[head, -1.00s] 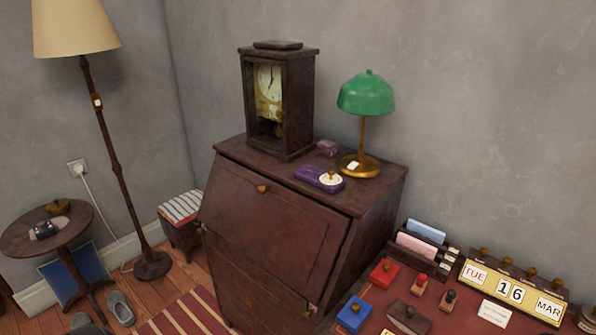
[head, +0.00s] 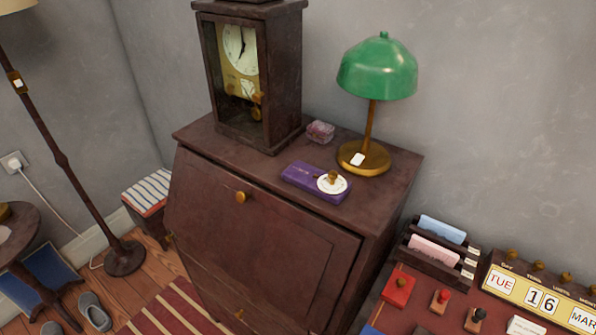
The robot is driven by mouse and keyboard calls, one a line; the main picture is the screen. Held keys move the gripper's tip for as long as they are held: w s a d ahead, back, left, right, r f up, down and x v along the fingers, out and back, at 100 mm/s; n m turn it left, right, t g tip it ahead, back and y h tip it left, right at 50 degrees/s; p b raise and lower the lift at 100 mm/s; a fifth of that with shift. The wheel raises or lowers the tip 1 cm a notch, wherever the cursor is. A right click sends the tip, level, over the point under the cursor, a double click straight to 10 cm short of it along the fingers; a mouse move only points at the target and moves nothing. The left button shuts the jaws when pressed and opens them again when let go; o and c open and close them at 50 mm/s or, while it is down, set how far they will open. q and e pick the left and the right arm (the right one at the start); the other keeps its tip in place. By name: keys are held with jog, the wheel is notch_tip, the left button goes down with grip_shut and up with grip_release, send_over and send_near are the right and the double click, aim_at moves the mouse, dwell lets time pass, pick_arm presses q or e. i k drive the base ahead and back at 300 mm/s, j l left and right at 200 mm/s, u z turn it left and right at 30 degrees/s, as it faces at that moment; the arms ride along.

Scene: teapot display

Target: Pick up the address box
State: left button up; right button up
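A flat purple box (head: 316,182) with a white round dial and a small brass knob lies on top of the dark wooden bureau (head: 215,150); it looks like the address box. It lies between the clock and the green lamp, near the bureau top's front edge. Nothing touches it from above. Neither of my grippers is in view.
A wooden clock (head: 250,75) stands left of the purple box. A green lamp (head: 375,70) and a small pinkish box (head: 320,132) stand behind it. Lower right, a red desk holds a card rack (head: 434,252), stamps and a calendar (head: 540,290). A floor lamp (head: 60,160) stands at left.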

aim_at(304, 176)
jog(key=k+l+z, duration=0.15)
jog(key=l, duration=0.3)
jog(key=k+l+z, duration=0.2)
jog(key=l, duration=0.25)
jog(key=k+l+z, duration=0.15)
jog(key=l, duration=0.3)
jog(key=l+z, duration=0.15)
jog(key=l, duration=0.35)
jog(key=k+l+z, duration=0.15)
jog(key=l, duration=0.35)
